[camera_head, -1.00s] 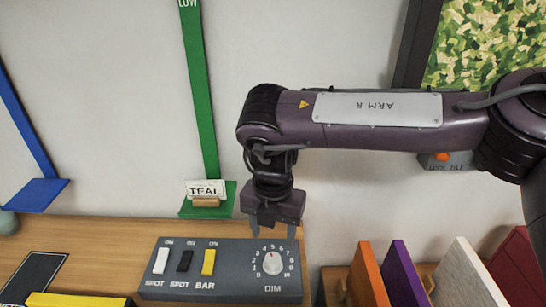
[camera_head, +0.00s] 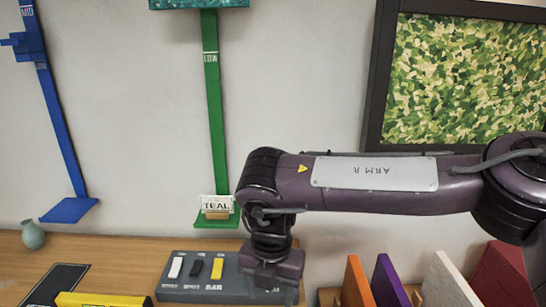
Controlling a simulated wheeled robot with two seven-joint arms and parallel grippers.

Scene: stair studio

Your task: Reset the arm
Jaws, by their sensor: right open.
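My right arm (camera_head: 400,185), labelled ARM R, comes in from the right, its forearm nearly level and its wrist bent down. My right gripper (camera_head: 270,285) hangs over the right part of the grey switch panel (camera_head: 190,293) and hides the dial there. Its jaws are open; the fingertips are hard to make out against the panel, and I cannot tell whether they touch it. My left gripper is not in view.
The panel's white (camera_head: 176,267), black (camera_head: 197,267) and yellow (camera_head: 218,268) switches stand left of my gripper. A green shelf (camera_head: 230,222) holds a TEAL card (camera_head: 216,203). Upright coloured boards (camera_head: 391,280) stand right. A framed green picture (camera_head: 465,80) hangs behind.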

